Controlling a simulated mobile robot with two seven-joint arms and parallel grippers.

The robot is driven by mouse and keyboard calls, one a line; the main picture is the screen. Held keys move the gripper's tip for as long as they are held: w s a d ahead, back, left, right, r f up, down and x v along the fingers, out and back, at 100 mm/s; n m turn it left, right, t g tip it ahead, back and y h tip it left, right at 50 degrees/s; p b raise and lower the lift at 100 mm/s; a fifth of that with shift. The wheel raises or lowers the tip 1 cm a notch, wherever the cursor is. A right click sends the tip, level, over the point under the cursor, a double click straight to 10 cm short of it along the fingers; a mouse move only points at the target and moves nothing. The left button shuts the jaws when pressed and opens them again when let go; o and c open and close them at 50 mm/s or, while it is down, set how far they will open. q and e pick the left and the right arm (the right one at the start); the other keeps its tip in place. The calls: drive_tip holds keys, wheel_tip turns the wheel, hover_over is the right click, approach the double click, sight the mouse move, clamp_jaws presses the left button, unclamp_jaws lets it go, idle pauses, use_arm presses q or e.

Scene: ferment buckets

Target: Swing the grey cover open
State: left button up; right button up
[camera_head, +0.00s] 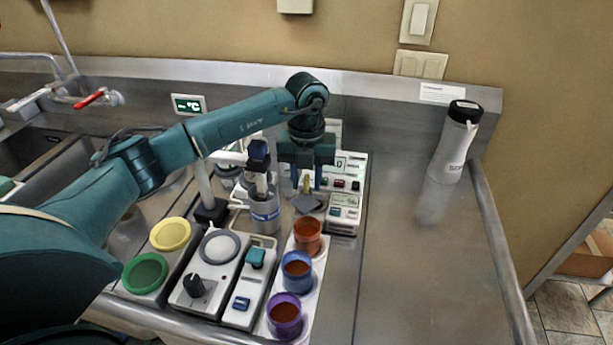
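A small dark grey flap (306,204), which looks like the grey cover, sits tilted just in front of the white device with the green display. A short yellow peg (307,184) stands just above it. My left gripper (307,187) points down over the flap. Its fingers look apart, one on each side of the peg, with no clear contact. The flap's hinge and what lies under it are hard to make out. My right gripper is out of view.
Orange (307,231), blue (297,268) and purple (285,312) buckets stand in a row in front of the flap. The right counter is mostly clear.

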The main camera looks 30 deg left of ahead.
use_arm(q)
drive_tip(key=shift+c, duration=0.2)
clamp_jaws()
